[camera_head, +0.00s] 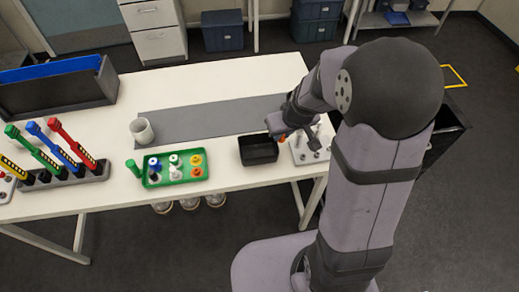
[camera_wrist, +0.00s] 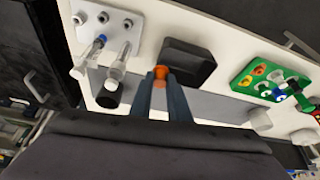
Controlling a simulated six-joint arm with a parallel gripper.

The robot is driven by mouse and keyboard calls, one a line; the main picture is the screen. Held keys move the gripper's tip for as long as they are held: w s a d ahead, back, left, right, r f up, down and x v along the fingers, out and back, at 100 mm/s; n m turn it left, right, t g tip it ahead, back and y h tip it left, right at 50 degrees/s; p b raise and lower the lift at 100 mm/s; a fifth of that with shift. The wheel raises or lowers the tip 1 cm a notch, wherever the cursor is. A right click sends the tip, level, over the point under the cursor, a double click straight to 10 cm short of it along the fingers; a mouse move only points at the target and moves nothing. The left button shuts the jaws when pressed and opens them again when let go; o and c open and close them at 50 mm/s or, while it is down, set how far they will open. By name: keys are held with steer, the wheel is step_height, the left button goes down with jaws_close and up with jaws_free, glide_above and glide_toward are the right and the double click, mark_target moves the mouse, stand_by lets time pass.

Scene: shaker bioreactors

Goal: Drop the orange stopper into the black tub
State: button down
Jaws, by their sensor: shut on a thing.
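My gripper (camera_wrist: 159,90) is shut on the orange stopper (camera_wrist: 161,72), which shows between the fingertips in the wrist view. In the head view a bit of orange shows beside my gripper (camera_head: 281,132), partly hidden by it. The black tub (camera_head: 258,159) is a small open box near the front edge of the table, just left of my gripper. In the wrist view the tub (camera_wrist: 205,72) lies right of the stopper, and its visible inside looks empty. The stopper appears beside the tub; its height above the table is hard to tell.
A white plate with holes (camera_head: 298,152) stands right of the tub, with clear vessels (camera_wrist: 116,75) on it. A green tray (camera_head: 146,177) of coloured stoppers lies to the left, near a white cup (camera_head: 142,131). A grey mat (camera_head: 200,121) lies behind, mostly bare.

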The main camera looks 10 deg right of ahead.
steer(key=shift+w+a+f+n+y, duration=0.15)
steer(key=shift+a+n, duration=0.1)
steer(key=shift+n, duration=0.2)
steer(key=shift+w+a+r+n+y, duration=0.1)
steer(key=shift+a+n+y, duration=0.1)
steer(key=shift+n, duration=0.25)
steer(key=w+a+n+g+y, duration=0.1)
steer(key=n, duration=0.3)
steer(key=w+a+n+g+y, duration=0.1)
steer(key=n, duration=0.2)
steer(key=w+a+n+g+y+p, duration=0.1)
steer(key=n, duration=0.3)
steer(key=shift+w+a+f+n, duration=0.15)
steer(key=shift+w+f+n, duration=0.1)
steer(key=shift+w+n, duration=0.1)
steer(key=shift+f, duration=0.2)
steer(key=shift+f+b, duration=1.15)
steer(key=shift+f, duration=1.65)
